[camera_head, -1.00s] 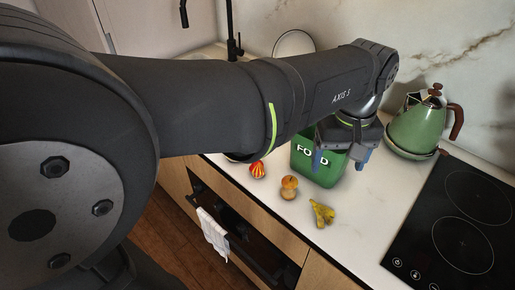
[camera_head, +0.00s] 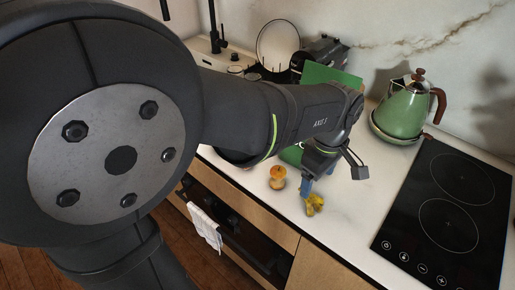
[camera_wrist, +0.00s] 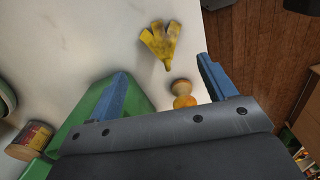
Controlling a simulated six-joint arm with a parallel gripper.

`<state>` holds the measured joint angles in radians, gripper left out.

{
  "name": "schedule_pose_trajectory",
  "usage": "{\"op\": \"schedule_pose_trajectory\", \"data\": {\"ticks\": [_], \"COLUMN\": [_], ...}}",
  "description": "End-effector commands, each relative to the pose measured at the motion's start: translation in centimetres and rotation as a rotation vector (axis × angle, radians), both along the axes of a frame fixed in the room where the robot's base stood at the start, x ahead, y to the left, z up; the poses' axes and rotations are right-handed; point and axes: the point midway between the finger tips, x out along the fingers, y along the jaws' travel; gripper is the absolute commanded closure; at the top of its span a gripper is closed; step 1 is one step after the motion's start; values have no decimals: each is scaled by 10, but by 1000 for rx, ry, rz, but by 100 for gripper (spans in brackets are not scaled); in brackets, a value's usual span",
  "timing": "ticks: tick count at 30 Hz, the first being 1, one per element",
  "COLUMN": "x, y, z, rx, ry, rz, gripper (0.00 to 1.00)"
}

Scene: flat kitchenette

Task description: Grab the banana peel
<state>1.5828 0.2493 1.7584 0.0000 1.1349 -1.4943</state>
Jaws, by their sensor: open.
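The yellow banana peel (camera_head: 314,204) lies on the white counter near its front edge. In the wrist view the peel (camera_wrist: 160,42) lies ahead of my gripper, spread in several strips with a darker stem end. My gripper (camera_head: 332,176) is open, with nothing between its fingers, just above and behind the peel in the head view. In the wrist view both blue fingers of my gripper (camera_wrist: 162,70) show, wide apart, with the peel beyond their tips. I cannot tell the exact height of the fingers above the counter.
A green kettle (camera_head: 403,110) and black cooktop (camera_head: 450,205) are at right. A can (camera_wrist: 30,138) shows at lower left.

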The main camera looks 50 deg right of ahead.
Motion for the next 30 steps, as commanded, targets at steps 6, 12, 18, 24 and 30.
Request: {"op": "schedule_pose_trajectory", "data": {"ticks": [6,12,18,24,30], "x": [0,2,4,3,3], "y": [0,3,5,4,4], "z": [-26,-43,-72,-80,-80], "rx": [0,2,3,-1,-1], "ry": [0,0,0,0,0], "rz": [0,0,-1,-1,-1], "gripper": [23,23,23,23,35]}}
